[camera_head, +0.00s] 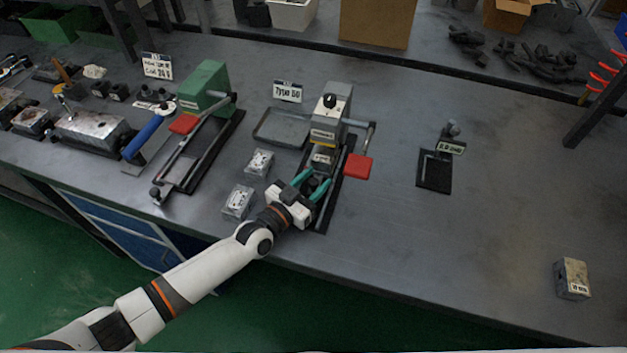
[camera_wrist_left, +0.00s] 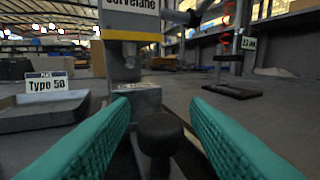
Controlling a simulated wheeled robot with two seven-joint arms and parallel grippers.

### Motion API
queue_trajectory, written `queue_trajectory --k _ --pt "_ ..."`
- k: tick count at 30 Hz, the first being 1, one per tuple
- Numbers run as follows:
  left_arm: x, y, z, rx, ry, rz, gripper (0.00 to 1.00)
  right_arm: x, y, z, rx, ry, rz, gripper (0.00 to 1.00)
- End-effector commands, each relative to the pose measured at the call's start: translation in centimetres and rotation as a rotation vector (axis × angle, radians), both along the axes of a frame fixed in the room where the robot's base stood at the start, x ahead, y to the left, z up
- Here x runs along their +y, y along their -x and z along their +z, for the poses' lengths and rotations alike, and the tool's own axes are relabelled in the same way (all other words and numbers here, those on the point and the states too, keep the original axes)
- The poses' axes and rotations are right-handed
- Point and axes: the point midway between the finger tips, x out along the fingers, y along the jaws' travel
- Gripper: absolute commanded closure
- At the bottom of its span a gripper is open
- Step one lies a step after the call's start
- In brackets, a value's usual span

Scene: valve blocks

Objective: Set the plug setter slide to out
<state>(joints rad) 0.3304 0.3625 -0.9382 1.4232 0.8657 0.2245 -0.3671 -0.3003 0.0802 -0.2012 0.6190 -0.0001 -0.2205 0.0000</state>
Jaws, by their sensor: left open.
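The plug setter is the grey press (camera_head: 328,115) with a black knob on top, in the middle of the bench. Its slide runs along a dark base (camera_head: 345,172) towards the bench front. A black round slide knob (camera_wrist_left: 160,134) stands between my finger pads in the left wrist view. My left gripper (camera_head: 312,183) is open, with teal fingers on either side of the knob and no clear contact. In the left wrist view, a grey block (camera_wrist_left: 138,100) sits behind the knob under the press head. My fingers partly hide the slide in the head view.
A red lever pad (camera_head: 357,167) sticks out right of the press. A grey tray (camera_head: 280,128) and two metal blocks (camera_head: 259,162) (camera_head: 238,202) lie to its left. A green press (camera_head: 205,86) stands further left. The bench right of the small black stand (camera_head: 434,172) is largely clear.

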Motion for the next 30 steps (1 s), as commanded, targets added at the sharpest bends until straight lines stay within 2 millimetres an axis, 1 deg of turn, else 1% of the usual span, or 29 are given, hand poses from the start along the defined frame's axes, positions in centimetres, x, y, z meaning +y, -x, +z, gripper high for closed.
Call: queue_trajectory --k 5,6,11,12,14,20,23,26,30 --pt "0.0 0.0 0.0 0.000 0.000 0.000 0.58 -0.1 -0.1 0.0 -0.001 0.002 -0.002 1.00" --pt "0.0 0.0 0.0 0.000 0.000 0.000 0.59 -0.1 -0.1 0.0 -0.001 0.002 -0.002 1.00" --pt "0.0 0.0 0.0 0.000 0.000 0.000 0.85 -0.1 -0.1 0.0 -0.001 0.002 -0.002 1.00" --pt "0.0 0.0 0.0 -0.001 -0.001 0.000 0.92 -0.1 -0.1 0.0 -0.002 0.001 -0.002 1.00" --pt "0.0 0.0 0.0 -0.001 -0.001 0.000 1.00 -0.1 -0.1 0.0 -0.002 0.001 -0.002 1.00" --pt "0.1 0.3 0.1 0.001 -0.001 0.000 1.00 -0.1 -0.1 0.3 -0.002 0.001 -0.002 1.00" --pt "0.6 1.7 0.2 0.004 -0.002 0.000 1.00 -0.1 -0.1 1.2 -0.002 0.001 -0.002 1.00" --pt "1.4 4.3 0.3 0.007 -0.002 0.001 1.00 -0.1 -0.2 2.7 -0.003 0.001 -0.002 1.00" --pt "2.8 8.4 0.2 0.010 -0.005 0.000 1.00 -0.1 -0.2 4.3 -0.003 0.001 -0.002 1.00"
